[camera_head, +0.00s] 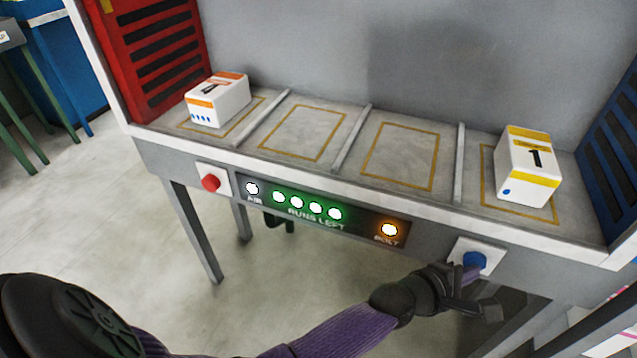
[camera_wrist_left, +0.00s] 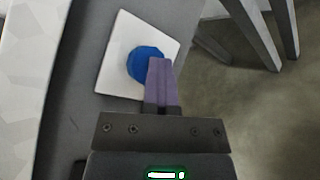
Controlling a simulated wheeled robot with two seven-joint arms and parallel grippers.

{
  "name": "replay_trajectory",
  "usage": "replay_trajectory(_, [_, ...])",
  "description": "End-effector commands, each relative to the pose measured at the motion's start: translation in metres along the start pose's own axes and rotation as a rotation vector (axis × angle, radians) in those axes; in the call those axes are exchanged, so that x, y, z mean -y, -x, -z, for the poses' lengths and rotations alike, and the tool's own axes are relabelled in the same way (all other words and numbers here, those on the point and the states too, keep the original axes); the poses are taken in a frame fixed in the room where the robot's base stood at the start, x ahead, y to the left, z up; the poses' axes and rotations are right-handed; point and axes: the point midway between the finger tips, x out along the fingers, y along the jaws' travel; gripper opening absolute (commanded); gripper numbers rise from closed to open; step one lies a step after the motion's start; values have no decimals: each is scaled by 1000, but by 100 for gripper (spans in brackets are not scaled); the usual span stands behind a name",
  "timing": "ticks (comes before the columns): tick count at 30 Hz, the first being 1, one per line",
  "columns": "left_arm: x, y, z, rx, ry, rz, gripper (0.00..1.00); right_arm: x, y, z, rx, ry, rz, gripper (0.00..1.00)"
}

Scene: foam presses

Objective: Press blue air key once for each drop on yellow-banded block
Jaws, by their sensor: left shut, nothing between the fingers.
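The yellow-banded block (camera_head: 528,167) stands in the rightmost bay of the bench. It is white, with yellow bands, a "1" and one blue drop on its front. The blue air key (camera_head: 474,260) sits on a white plate on the bench front below it. The key also shows in the left wrist view (camera_wrist_left: 141,63). My left gripper (camera_head: 466,275) is shut and empty at the blue key. In the left wrist view its purple fingertips (camera_wrist_left: 160,63) overlap the key's right edge; I cannot tell whether they touch it. My right gripper is out of view.
An orange-banded block (camera_head: 218,99) with several blue drops stands in the leftmost bay. A red key (camera_head: 210,182) is on the left front. The lamp panel (camera_head: 320,212) shows a white AIR lamp, several green RUNS LEFT lamps and an amber BOLT lamp. The two middle bays are empty.

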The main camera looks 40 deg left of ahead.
Motion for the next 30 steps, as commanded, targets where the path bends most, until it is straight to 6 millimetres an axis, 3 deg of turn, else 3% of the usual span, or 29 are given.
replay_trajectory(4, [0,3,-2,0,0,-1,0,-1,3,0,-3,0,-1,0])
replay_trajectory(16, [27,39,-30,1,2,1,0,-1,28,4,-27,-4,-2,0])
replay_trajectory(30, [31,42,-31,1,1,2,0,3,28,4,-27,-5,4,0])
